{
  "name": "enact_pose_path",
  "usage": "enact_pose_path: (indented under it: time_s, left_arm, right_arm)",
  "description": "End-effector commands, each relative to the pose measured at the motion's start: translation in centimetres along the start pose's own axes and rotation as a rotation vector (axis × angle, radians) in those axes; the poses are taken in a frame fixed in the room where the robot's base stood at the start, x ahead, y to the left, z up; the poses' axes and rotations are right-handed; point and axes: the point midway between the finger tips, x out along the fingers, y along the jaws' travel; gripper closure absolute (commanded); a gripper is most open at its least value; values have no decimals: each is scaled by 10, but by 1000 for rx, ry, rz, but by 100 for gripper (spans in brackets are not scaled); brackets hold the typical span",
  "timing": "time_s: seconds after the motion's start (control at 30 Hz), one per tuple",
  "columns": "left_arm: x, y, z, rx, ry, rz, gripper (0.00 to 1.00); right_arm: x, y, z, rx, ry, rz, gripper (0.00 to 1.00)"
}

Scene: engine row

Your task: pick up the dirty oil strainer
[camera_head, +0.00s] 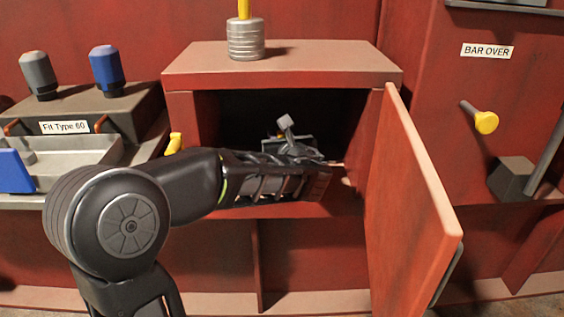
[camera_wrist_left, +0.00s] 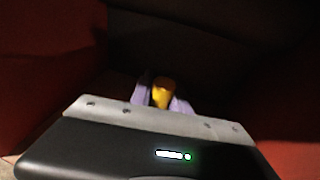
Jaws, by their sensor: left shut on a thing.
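My left gripper is inside the open cabinet, where my own arm hides most of it in the head view. In the left wrist view, the pale purple fingers of the left gripper (camera_wrist_left: 162,100) are shut on the yellow handle of the dirty oil strainer (camera_wrist_left: 162,90). The strainer's body is hidden below the handle, behind the gripper's edge. I cannot tell whether it rests on the cabinet floor. My right gripper is not in view.
The red cabinet (camera_head: 180,80) is dark inside; its door (camera_head: 405,205) stands open on the right. A ribbed metal cylinder with a yellow handle (camera_head: 246,40) stands on top. A block labelled Fit Type 60 (camera_head: 100,115) is at left. A yellow-tipped knob (camera_head: 486,122) sticks out at right.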

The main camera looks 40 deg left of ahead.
Motion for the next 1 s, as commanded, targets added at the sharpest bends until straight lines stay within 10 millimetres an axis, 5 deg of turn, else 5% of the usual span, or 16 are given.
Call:
enact_pose_path:
  time_s: [0.13, 1.0]
  left_arm:
    - [0, 0, 0, 0, 0, 0, 100]
    - [0, 0, 0, 0, 0, 1, 100]
  right_arm:
    - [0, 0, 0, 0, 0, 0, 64]
    - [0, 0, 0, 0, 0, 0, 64]
